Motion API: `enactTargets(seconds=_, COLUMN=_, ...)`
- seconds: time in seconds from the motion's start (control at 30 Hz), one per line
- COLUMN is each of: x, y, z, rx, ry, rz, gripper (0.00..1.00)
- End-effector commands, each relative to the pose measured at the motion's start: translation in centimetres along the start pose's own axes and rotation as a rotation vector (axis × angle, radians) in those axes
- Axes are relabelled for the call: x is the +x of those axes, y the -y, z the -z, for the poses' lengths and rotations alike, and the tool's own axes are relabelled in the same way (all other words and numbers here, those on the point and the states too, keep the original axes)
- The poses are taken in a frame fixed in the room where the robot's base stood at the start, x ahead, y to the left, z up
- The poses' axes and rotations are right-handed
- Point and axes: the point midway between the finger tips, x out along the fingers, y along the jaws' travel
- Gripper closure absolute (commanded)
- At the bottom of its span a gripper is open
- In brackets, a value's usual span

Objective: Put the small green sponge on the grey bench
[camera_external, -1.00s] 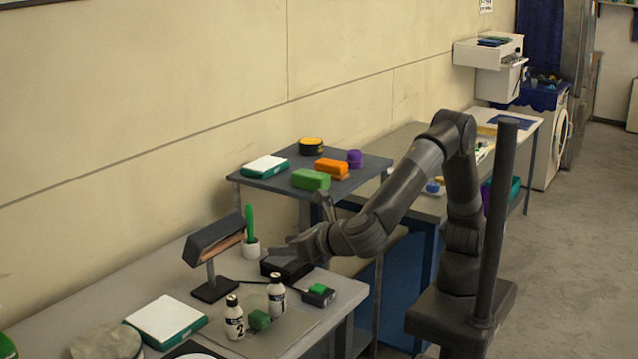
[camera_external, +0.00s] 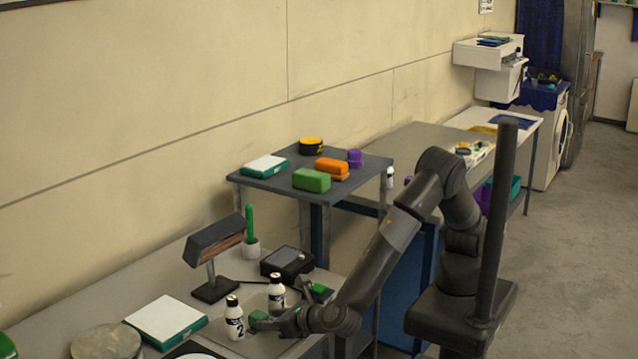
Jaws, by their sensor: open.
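The small green sponge (camera_external: 258,316) sits on the near light grey bench (camera_external: 90,307), just right of the white bottle marked 2 (camera_external: 234,318). My gripper (camera_external: 274,323) is open and low over this bench, with its fingertips right at the sponge. They partly hide it, and I cannot tell whether they touch it. A larger green block (camera_external: 311,180) lies on the raised dark grey table (camera_external: 270,185). Another bench with a grey top (camera_external: 425,137) stands farther back along the wall.
The bottle marked 1 (camera_external: 277,293) stands close behind my gripper. A small black and green item (camera_external: 320,291) is beside my wrist.

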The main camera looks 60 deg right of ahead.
Motion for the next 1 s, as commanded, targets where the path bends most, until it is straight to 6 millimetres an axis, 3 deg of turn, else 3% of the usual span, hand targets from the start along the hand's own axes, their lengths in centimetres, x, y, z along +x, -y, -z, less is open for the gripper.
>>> enactTargets(seconds=0.4, x=5.0, y=0.4, z=-0.2, rx=-0.001, ry=0.001, rz=0.002, gripper=0.55)
enactTargets(seconds=0.67, x=5.4, y=0.3, z=-0.2, rx=0.0, ry=0.0, rz=0.0, gripper=0.55)
enactTargets(seconds=1.0, x=5.3, y=0.3, z=-0.2, rx=0.0, ry=0.0, rz=-0.001, gripper=0.81)
